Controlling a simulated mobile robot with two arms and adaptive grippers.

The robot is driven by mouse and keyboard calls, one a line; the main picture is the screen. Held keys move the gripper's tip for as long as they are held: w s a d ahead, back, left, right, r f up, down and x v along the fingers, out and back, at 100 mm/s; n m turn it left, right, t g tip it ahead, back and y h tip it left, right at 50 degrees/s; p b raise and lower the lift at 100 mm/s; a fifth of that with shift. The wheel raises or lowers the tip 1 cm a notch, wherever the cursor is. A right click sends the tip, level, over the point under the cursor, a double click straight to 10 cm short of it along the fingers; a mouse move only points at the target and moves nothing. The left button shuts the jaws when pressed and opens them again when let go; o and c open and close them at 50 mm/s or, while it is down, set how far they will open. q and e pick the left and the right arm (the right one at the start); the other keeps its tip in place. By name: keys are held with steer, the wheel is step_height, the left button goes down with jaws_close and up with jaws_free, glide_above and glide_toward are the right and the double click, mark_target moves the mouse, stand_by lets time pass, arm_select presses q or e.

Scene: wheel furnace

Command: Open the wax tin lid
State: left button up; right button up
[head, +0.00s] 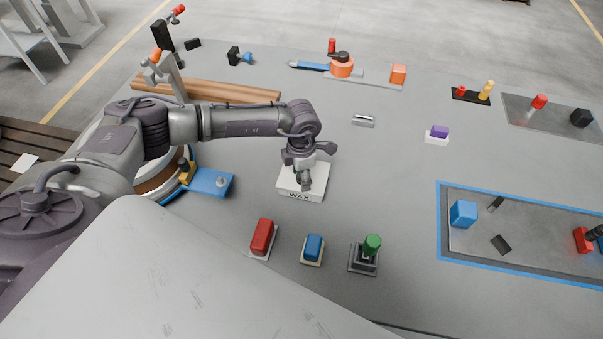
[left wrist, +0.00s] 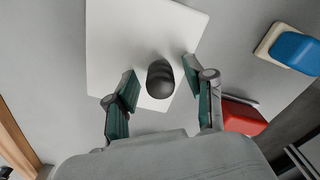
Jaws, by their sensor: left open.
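The white wax tin (head: 314,194), marked WAX on its front, stands on the grey table in the middle of the head view. My left gripper (head: 306,174) is over it, pointing down. In the left wrist view, the tin's white top (left wrist: 125,35) carries a dark rounded knob (left wrist: 160,80). The left gripper (left wrist: 161,72) is open, with one green-padded finger on each side of the knob and gaps visible between. The gripper hides the knob in the head view. My right gripper is not in view.
A red block (head: 262,236), a blue block (head: 313,248) and a green-topped knob (head: 372,244) stand in front of the tin. A blue plate (head: 210,183) lies to the left. A blue-edged tray (head: 520,262) is at right.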

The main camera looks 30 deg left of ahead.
arm_select(q)
jaws_close()
stand_by(0.5)
